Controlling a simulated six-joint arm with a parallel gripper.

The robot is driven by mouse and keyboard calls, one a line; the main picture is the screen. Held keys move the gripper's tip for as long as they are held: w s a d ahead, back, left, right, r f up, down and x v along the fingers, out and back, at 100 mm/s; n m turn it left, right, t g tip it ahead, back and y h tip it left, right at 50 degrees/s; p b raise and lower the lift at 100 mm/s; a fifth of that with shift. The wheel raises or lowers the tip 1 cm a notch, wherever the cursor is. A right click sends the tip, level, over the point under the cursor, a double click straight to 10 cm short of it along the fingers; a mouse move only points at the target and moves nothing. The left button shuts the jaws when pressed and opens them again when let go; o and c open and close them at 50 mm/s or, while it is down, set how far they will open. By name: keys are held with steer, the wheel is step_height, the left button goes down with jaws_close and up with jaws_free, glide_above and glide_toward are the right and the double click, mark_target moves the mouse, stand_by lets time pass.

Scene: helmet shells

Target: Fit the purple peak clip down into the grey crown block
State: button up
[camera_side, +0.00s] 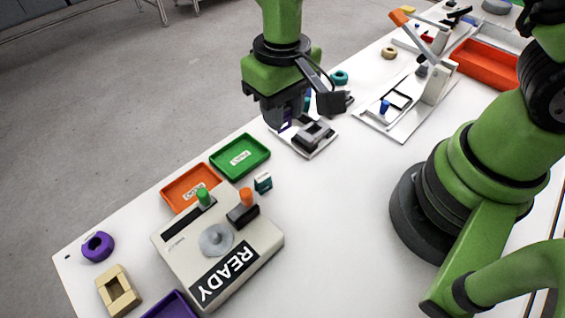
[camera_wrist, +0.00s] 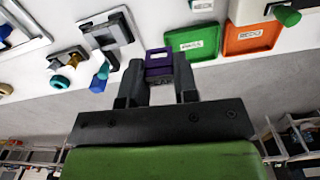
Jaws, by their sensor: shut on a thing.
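My gripper (camera_side: 286,119) is shut on the purple peak clip (camera_side: 285,126), which shows as a small purple piece below the jaws in the side view. In the wrist view the clip (camera_wrist: 158,62) sits between the two dark fingers. The grey crown block (camera_side: 313,136) stands on a pale plate, just right of the clip in the side view. In the wrist view the block (camera_wrist: 107,34) lies up and left of the clip. The clip appears apart from the block; its exact height above the plate is hard to tell.
A green tray (camera_side: 240,172) and an orange tray (camera_side: 191,203) lie left of the block. A teal-and-white piece (camera_side: 263,182) and the READY box (camera_side: 262,238) are nearer the camera. A teal ring (camera_side: 340,77) and a lever fixture (camera_side: 436,86) stand behind.

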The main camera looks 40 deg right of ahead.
mark_target(282, 166)
step_height(282, 166, down, 10)
steer(key=shift+r, duration=0.2)
stand_by(0.4)
steer(key=shift+f, duration=0.2)
steer(key=o, duration=0.9)
